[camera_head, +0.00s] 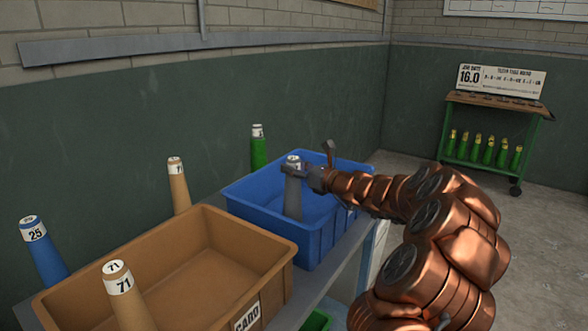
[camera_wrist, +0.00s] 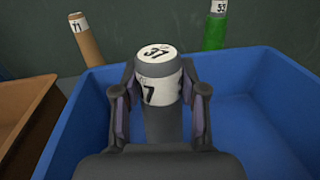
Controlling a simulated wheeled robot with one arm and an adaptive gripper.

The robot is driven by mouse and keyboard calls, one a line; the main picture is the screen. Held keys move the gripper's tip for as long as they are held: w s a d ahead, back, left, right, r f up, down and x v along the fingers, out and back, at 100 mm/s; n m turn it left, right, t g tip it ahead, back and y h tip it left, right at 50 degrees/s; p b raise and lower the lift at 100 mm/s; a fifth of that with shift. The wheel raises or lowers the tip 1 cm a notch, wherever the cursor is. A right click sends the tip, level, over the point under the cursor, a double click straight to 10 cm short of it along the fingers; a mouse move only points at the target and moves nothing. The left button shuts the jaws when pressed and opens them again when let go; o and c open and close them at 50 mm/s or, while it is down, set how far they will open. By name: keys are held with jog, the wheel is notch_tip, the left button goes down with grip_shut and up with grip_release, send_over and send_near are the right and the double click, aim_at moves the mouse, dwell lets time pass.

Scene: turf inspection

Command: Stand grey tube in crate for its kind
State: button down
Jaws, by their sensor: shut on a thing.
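The grey tube (camera_head: 292,200) has a white label band at its top and stands about upright within the blue crate (camera_head: 328,242). In the wrist view the grey tube (camera_wrist: 158,75) shows the number 37 on its cap. My gripper (camera_head: 304,172) is shut on it just below the top, with a finger on each side; the gripper also shows in the wrist view (camera_wrist: 160,97). The blue crate (camera_wrist: 283,72) surrounds the tube there and shows no other tube inside. I cannot tell whether the tube's lower end touches the crate floor.
A brown crate (camera_head: 272,262) labelled CARD adjoins on the left. Tan tubes (camera_head: 179,188) (camera_head: 122,292), a blue tube (camera_head: 42,250) and a green tube (camera_head: 258,148) stand around the crates. A green crate (camera_head: 317,321) is below. A cart (camera_head: 490,110) with several green tubes is far right.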

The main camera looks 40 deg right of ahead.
jog(key=shift+f, duration=0.1)
jog(key=c, duration=0.6)
grip_release()
jog(key=shift+c, duration=0.2)
jog(key=shift+s+d, duration=0.15)
jog(key=shift+s, duration=0.05)
jog(key=v, duration=1.1)
jog(key=shift+s+p, duration=0.3)
jog(key=shift+p, duration=0.05)
